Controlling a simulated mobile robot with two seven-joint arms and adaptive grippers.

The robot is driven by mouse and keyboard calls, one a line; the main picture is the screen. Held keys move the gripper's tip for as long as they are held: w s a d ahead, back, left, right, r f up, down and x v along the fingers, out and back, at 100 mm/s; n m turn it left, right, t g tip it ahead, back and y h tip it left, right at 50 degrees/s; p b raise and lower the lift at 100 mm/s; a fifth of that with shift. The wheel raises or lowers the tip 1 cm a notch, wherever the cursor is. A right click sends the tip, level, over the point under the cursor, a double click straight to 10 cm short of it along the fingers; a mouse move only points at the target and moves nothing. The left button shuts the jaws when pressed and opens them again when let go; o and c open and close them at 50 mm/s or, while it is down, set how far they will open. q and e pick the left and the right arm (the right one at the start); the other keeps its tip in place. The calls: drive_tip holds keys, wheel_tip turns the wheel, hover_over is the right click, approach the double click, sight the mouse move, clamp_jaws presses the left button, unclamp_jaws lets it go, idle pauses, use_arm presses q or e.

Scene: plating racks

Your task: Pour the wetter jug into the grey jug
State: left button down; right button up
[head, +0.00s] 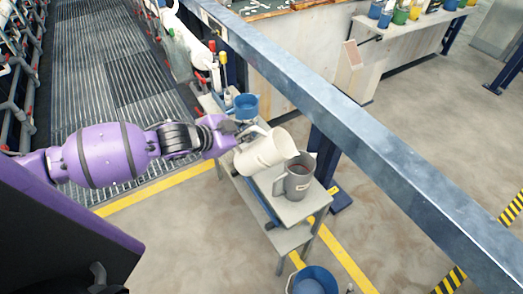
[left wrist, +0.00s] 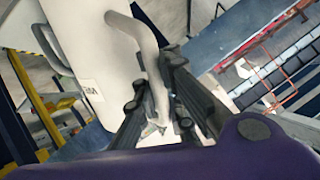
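A cream-white jug (head: 262,150), which I take for the wetter jug, is tilted with its mouth toward the grey jug (head: 299,178). The grey jug stands upright on a small grey table and has dark contents. My left gripper (head: 238,136) is at the white jug's handle, on the side away from the grey jug. In the left wrist view the gripper's fingers (left wrist: 172,105) are closed around the handle of the white jug (left wrist: 92,55), which bears a small label. No stream of liquid can be made out. My right gripper is not in view.
The small table (head: 292,211) also bears a blue container (head: 246,106) behind the white jug. A blue steel beam (head: 350,130) crosses close to the right. A blue bucket (head: 312,281) stands on the floor in front. Metal grating lies to the left.

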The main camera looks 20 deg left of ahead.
sight(252, 128)
use_arm(q)
drive_tip(key=shift+r, duration=0.1)
drive_tip(key=shift+d+r+y, duration=0.3)
drive_tip(key=shift+s+d+r+m+g+y, duration=0.1)
drive_tip(key=shift+d+m+g+y, duration=0.1)
drive_tip(key=shift+m+g+y, duration=0.15)
drive_tip(key=shift+w, duration=0.3)
idle(0.9)
drive_tip(key=shift+s+d+r+m+g+y, duration=0.2)
drive_tip(key=shift+d+r+m+y, duration=0.25)
drive_tip(key=shift+d+r+y, duration=0.3)
drive_tip(key=shift+a, duration=0.2)
